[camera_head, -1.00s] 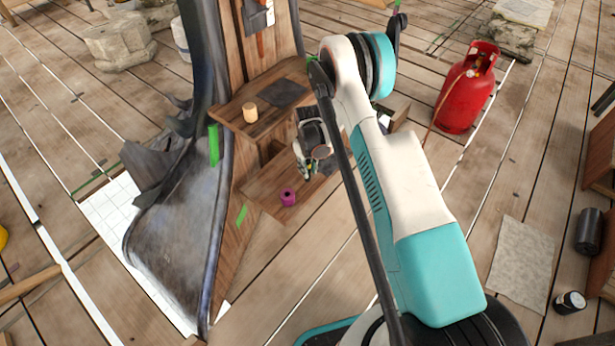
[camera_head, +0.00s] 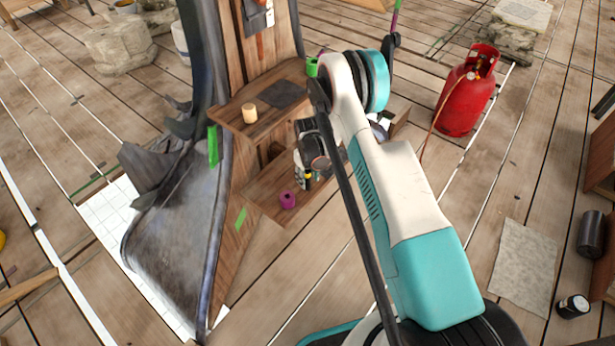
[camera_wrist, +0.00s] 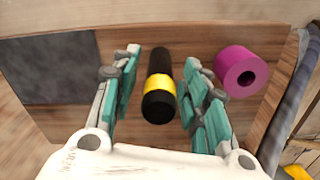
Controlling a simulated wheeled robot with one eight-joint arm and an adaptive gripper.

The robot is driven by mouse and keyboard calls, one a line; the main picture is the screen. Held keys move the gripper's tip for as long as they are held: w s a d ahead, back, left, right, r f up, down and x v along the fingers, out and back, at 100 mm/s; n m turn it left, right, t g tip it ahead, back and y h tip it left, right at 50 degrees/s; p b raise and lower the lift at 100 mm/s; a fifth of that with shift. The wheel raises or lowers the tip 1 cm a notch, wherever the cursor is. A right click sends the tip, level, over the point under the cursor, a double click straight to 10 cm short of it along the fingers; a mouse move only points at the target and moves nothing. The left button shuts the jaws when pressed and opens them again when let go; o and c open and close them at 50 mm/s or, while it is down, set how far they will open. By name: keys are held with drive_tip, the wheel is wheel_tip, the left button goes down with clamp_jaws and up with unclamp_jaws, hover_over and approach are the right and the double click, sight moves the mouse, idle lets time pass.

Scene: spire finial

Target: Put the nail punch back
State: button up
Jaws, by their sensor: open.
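A black cylinder with a yellow band (camera_wrist: 158,90), which I take for the nail punch, shows between my fingers in the wrist view. Its end points toward the camera, over a wooden shelf. My gripper (camera_wrist: 157,78) is open, with a teal-padded finger on each side of the cylinder and visible gaps on both sides. In the head view my gripper (camera_head: 305,166) is at the lower shelf (camera_head: 262,188), partly hidden by my arm. A magenta cylinder with a hole in its end (camera_wrist: 241,72) is right of my fingers; it also shows in the head view (camera_head: 287,200).
The upper shelf (camera_head: 235,116) holds a pale wooden cylinder (camera_head: 249,113) and a dark mat (camera_head: 283,96). A green cup-like thing (camera_head: 311,66) is at its right end. A red gas bottle (camera_head: 467,98) stands on the plank floor to the right. Dark sheeting (camera_head: 170,235) covers the left side.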

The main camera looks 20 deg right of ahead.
wheel_tip(320, 180, up, 12)
drive_tip(key=p, duration=0.4)
drive_tip(key=s+r+m+t, duration=0.1)
drive_tip(key=s+r, duration=0.2)
drive_tip(key=r, duration=0.7)
drive_tip(key=s+r+t, duration=0.1)
drive_tip(key=s+r, duration=0.2)
drive_tip(key=r, duration=0.8)
drive_tip(key=s+r+m+t, duration=0.1)
drive_tip(key=s+r, duration=0.2)
drive_tip(key=r, duration=0.7)
drive_tip(key=s+r+t, duration=0.2)
drive_tip(key=s+r, duration=0.7)
drive_tip(key=s, duration=0.2)
drive_tip(key=s+m+t, duration=0.2)
drive_tip(key=s, duration=1.1)
drive_tip(key=shift+s+r, duration=0.25)
drive_tip(key=shift+s, duration=0.15)
